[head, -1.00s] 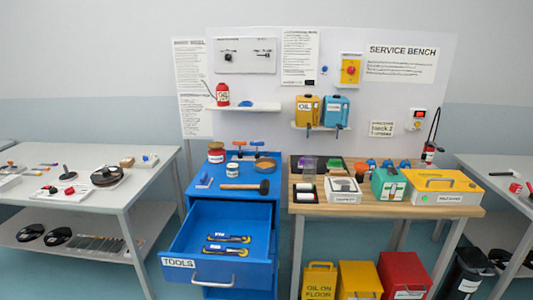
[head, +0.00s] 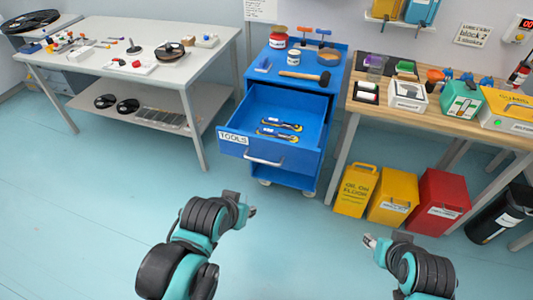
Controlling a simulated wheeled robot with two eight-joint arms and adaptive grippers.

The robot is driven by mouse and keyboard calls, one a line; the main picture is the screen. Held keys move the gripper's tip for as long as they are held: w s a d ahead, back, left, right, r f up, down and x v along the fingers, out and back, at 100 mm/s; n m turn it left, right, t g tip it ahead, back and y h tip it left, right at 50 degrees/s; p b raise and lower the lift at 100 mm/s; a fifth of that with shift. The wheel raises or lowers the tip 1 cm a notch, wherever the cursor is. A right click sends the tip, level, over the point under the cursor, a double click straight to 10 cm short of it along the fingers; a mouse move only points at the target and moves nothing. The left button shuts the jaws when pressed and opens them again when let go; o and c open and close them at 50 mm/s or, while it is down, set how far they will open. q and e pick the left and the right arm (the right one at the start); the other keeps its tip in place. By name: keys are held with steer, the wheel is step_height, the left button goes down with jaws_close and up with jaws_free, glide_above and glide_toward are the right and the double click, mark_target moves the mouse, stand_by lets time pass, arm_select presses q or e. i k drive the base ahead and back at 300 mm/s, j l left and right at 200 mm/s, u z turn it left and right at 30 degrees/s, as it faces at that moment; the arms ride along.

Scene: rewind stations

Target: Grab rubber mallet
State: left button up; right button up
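The rubber mallet (head: 305,77) lies on top of the blue tool cabinet (head: 337,84), its wooden handle pointing left and its black head at the right. The cabinet's top drawer (head: 262,141), labelled TOOLS, is pulled open and holds two yellow-and-black tools (head: 278,130). My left gripper (head: 251,211) is low over the floor in front of the cabinet, well apart from the mallet. My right gripper (head: 368,241) is low at the right, also far from the mallet. Both grippers are small in view, and their finger opening is unclear.
A wooden bench (head: 437,122) is at the right, with yellow and red bins (head: 439,201) below. A white table (head: 105,64) stands at the left. The floor in front is clear.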

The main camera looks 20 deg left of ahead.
mark_target(324, 80)
steer(key=i+l+z, duration=0.1)
steer(key=i+l, duration=0.15)
steer(key=i, duration=0.2)
steer(key=i+l, duration=0.2)
steer(key=i, duration=0.25)
steer(key=l+z, duration=0.05)
